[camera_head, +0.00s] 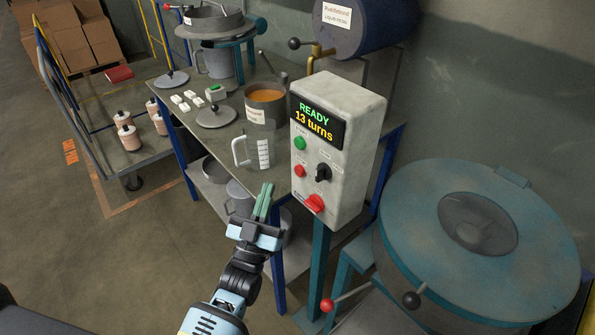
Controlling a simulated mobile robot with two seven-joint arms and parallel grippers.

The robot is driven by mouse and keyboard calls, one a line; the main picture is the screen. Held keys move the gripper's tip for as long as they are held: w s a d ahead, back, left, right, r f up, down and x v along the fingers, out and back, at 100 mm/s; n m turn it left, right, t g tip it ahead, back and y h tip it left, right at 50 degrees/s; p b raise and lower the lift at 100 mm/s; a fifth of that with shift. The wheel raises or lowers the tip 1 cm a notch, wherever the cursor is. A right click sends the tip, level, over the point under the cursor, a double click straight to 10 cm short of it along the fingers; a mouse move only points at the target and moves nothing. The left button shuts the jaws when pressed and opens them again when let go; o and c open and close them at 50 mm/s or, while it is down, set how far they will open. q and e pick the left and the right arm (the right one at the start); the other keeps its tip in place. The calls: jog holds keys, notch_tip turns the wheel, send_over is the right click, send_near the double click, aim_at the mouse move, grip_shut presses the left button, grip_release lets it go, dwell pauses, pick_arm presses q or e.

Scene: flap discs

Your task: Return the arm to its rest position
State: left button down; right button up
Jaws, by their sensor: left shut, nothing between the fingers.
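My left gripper (264,202) is shut with nothing between its fingers. Its arm comes up from the bottom of the picture, and the fingers point up at the near end of the workbench. It is left of the grey control box (336,150), apart from it as far as I can see. The box display reads "READY 13 turns" in green and yellow. The box carries a green button (299,143), a black rotary switch (323,172) and red controls. My right gripper is not in view.
A workbench (190,85) holds a clear measuring jug (255,153), a pot of orange-brown liquid (265,103) and lids. A large blue-lidded drum (420,235) stands at right, with lever handles at its front. A cart (115,150) with bottles is at left.

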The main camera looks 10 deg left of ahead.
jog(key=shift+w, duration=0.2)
